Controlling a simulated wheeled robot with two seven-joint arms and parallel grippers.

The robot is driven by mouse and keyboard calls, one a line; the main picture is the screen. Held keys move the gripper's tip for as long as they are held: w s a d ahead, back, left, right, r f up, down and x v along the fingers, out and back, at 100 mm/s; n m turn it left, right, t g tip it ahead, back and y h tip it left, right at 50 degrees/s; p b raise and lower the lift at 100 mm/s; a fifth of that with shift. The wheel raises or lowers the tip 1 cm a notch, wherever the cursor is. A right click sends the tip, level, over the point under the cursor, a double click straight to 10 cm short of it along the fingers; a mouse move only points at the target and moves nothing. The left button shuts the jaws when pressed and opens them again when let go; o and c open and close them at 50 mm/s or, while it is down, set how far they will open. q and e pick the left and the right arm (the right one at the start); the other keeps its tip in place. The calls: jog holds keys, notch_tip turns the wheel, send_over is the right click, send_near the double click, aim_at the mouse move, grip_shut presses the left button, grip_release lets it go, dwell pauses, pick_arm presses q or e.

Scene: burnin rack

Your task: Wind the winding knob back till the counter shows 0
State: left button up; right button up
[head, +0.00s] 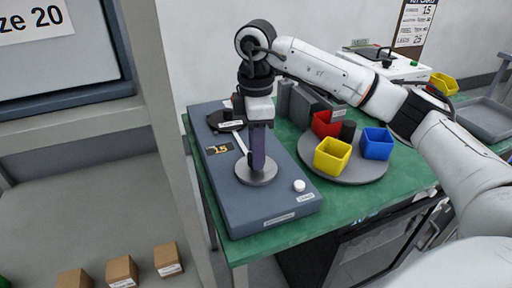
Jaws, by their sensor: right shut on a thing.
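The winding machine (285,207) is a blue-grey box on the green-topped bench. Its counter (219,149) is a small dark display with orange digits that look like 15. The winding knob (256,174) is a grey disc on top of the box, with a handle mostly hidden by my gripper. My right gripper (258,160) points straight down over the disc and is shut on the knob's handle. A light-coloured bar runs beside the gripper toward the back of the box. My left gripper is out of the picture.
Right of the machine, a round grey tray (345,172) holds a red bin (326,123), a yellow bin (332,156) and a blue bin (377,143). A white button (299,186) sits on the machine's front right.

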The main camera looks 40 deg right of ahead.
jog(key=shift+d+m, duration=0.1)
jog(key=shift+m, duration=0.2)
jog(key=o, duration=1)
jog(key=shift+o, duration=0.2)
notch_tip(320, 180, up, 10)
jog(key=p, duration=0.1)
jog(key=shift+r, duration=0.2)
